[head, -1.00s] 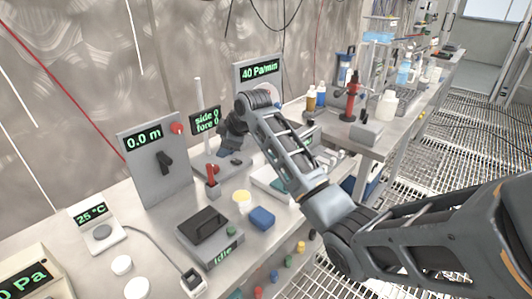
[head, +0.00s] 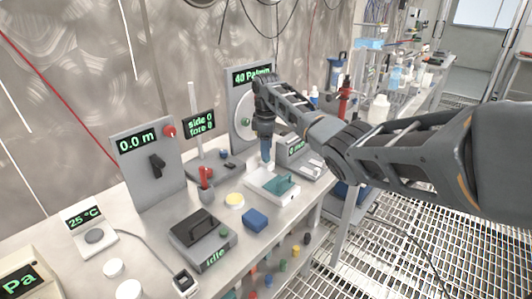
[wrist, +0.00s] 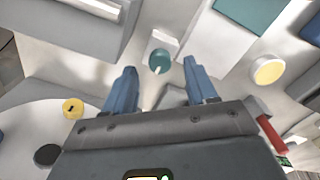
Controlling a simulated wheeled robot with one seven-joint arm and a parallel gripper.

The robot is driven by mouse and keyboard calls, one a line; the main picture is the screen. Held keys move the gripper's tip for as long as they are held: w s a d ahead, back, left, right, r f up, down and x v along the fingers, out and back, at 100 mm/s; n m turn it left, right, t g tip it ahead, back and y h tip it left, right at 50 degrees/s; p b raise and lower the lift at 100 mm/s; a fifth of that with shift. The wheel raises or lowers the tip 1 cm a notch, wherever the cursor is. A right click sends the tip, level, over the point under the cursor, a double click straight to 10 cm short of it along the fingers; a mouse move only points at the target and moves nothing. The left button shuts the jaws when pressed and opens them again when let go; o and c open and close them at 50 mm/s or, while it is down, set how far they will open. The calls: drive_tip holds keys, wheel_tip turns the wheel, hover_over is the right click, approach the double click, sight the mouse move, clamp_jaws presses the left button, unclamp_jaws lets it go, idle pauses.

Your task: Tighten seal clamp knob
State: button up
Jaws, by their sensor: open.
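A small teal round knob (wrist: 160,62) with a pale pointer mark sits on a white block in the wrist view, just beyond and between my fingertips. I cannot tell from its look alone whether it is the seal clamp knob. My gripper (wrist: 160,76) is open, with its blue fingers apart and nothing between them. In the head view my gripper (head: 266,155) points down over the bench, behind the white device with a teal handle (head: 281,186). The teal knob is not clearly visible there. A panel reading 40 Pa/min (head: 253,76) stands behind my gripper.
Bottles stand on the farther bench.

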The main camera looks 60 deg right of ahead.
drive_tip(key=shift+f, duration=1.25)
drive_tip(key=shift+c, duration=0.5)
drive_tip(key=c, duration=1)
drive_tip(key=shift+o, duration=0.2)
